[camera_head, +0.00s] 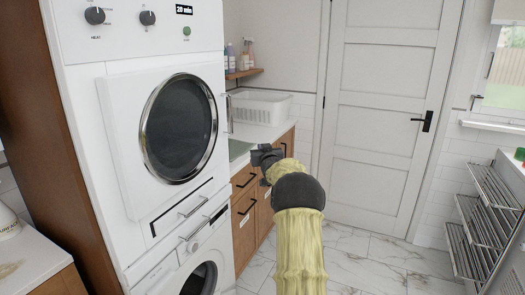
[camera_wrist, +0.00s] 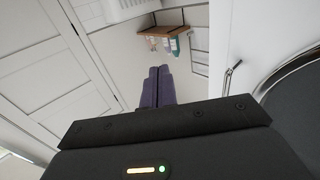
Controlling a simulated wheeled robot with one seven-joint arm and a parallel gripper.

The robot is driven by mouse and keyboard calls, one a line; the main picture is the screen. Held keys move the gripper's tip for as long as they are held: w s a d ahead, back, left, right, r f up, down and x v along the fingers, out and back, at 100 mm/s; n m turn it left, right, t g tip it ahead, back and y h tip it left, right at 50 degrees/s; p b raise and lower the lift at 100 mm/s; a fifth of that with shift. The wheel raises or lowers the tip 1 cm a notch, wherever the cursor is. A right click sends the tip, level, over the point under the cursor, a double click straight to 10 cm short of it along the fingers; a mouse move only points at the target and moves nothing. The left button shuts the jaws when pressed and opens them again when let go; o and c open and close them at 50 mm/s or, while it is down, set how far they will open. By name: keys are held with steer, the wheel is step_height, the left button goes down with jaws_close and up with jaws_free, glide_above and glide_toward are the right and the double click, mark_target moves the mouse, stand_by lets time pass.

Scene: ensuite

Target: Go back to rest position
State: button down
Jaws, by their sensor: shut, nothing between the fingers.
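My gripper (camera_head: 262,155) is at the end of my raised yellow arm, near the middle of the head view. It is in front of the counter and to the right of the white dryer (camera_head: 118,115). In the wrist view the two dark fingers of my gripper (camera_wrist: 158,72) lie together, shut and empty. No object is held. The fingers are apart from the dryer and the cabinet.
A washer (camera_head: 207,262) stands under the dryer. Wooden drawers (camera_head: 244,215), a white basket (camera_head: 262,107) and a shelf (camera_head: 245,73) with bottles are behind. A closed white door (camera_head: 380,110) is ahead. A metal rack (camera_head: 485,225) stands right. Marble floor (camera_head: 365,265) is clear.

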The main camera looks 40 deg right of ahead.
steer(key=s+a+f+n+g+y, duration=0.1)
steer(key=s+a+f+g, duration=0.15)
steer(key=a, duration=0.55)
steer(key=s+a+f+g+y, duration=0.2)
steer(key=s+a+f, duration=0.15)
steer(key=a, duration=0.55)
steer(key=s+a+f+n+g+y, duration=0.1)
steer(key=s+a+f+g, duration=0.2)
steer(key=a, duration=0.5)
steer(key=s+a+f+n+g+y, duration=0.1)
steer(key=s+a+f+g, duration=0.15)
steer(key=s+a, duration=0.55)
steer(key=s+a+f+n+g+y, duration=0.1)
steer(key=s+a+f+g, duration=0.15)
steer(key=s, duration=1.05)
steer(key=s+a+f+n+g+y, duration=0.1)
steer(key=s+a+f, duration=0.3)
steer(key=s+a, duration=0.45)
steer(key=w+d+p+v, duration=0.1)
steer(key=d+p+v, duration=0.1)
steer(key=p+v, duration=1.1)
steer(key=shift+w+r+p, duration=0.3)
steer(key=shift+r+p, duration=0.05)
steer(key=shift+r, duration=0.35)
steer(key=shift+g, duration=0.25)
